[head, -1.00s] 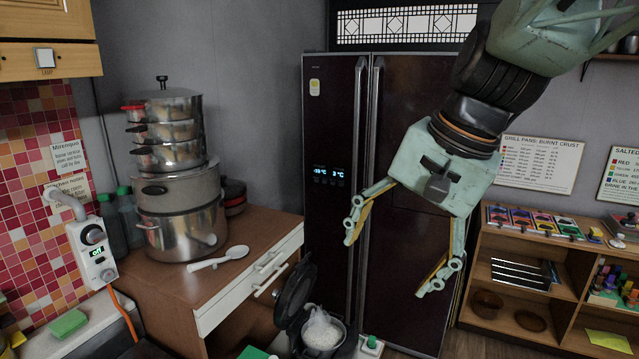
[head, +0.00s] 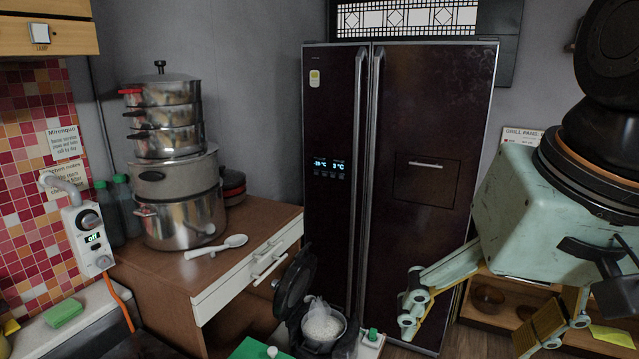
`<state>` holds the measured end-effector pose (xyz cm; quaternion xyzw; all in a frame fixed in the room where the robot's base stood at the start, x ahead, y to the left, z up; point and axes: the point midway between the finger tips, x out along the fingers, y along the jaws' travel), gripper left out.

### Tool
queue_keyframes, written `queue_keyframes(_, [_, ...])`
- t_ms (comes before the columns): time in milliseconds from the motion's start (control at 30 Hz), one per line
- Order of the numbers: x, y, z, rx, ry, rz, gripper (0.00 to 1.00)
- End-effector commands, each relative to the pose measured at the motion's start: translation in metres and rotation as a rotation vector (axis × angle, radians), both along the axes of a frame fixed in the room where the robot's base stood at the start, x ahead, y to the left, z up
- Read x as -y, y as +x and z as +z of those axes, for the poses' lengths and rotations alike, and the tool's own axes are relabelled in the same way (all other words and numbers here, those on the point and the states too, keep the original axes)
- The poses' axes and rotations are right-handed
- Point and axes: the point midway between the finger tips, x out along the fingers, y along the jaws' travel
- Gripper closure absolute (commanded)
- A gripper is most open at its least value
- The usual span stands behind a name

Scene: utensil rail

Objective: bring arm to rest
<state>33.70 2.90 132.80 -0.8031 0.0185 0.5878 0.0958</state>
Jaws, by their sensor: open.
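My gripper (head: 472,335) is at the right side of the head view, in front of the refrigerator's lower right part and the wooden shelf. Its fingers point down and to the left, spread wide apart. Nothing is between them. The green body of the gripper and a dark arm joint fill the right edge of the picture. The rest of my arm is out of view.
A dark refrigerator (head: 420,120) stands behind. At left, stacked pots (head: 178,215) and a white spoon (head: 216,247) rest on a wooden counter (head: 160,277). A wooden shelf (head: 510,288) is partly hidden behind my gripper.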

Motion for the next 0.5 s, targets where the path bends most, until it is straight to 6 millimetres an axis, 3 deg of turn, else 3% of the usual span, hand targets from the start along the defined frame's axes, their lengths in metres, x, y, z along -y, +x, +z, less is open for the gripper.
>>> queue_keyframes(300, [0.020,-0.048,-0.022,0.027,-0.097,0.100,0.24])
queue_keyframes(500, [0.027,-0.062,-0.029,0.035,-0.130,0.134,0.24])
